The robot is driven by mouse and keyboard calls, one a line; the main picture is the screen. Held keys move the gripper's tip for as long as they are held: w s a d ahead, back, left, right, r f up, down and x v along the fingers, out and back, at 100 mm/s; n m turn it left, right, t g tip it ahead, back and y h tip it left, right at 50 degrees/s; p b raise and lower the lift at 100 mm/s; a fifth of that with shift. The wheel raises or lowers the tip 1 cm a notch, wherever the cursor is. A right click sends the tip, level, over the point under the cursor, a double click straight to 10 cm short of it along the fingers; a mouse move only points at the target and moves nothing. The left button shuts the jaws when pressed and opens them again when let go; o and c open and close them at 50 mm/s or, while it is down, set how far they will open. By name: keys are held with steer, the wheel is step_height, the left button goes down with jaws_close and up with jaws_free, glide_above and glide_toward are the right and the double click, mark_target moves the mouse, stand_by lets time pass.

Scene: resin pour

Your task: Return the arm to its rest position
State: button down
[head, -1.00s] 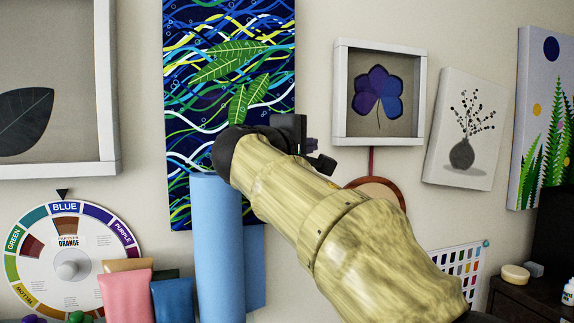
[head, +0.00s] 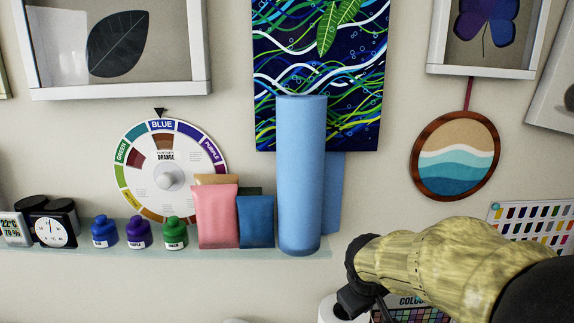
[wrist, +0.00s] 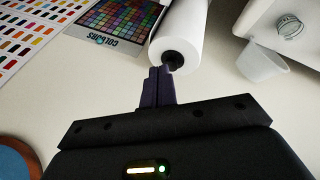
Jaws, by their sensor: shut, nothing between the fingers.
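My arm (head: 450,262) reaches in from the lower right of the head view, in a yellow-green wood-patterned cover, in front of the wall. Its dark wrist end points down and left, and the fingers cannot be made out there. In the wrist view my gripper (wrist: 159,72) shows two dark purple fingers closed together with nothing between them. The fingertips appear close to the dark core end of a white paper roll (wrist: 182,32); I cannot tell whether they touch it.
A glass shelf (head: 270,254) holds bottles, pouches and a tall blue cylinder (head: 302,175), left of my arm. A round wave picture (head: 455,156) hangs above the arm. In the wrist view a colour chart (wrist: 113,22) and a clear cup (wrist: 262,62) flank the roll.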

steer(key=s+a+f+m+g+y, duration=0.1)
steer(key=s+f+m, duration=0.4)
steer(key=s+f, duration=0.5)
steer(key=shift+s+m+g+y, duration=0.3)
steer(key=shift+s+g+y, duration=0.3)
steer(key=shift+g, duration=0.1)
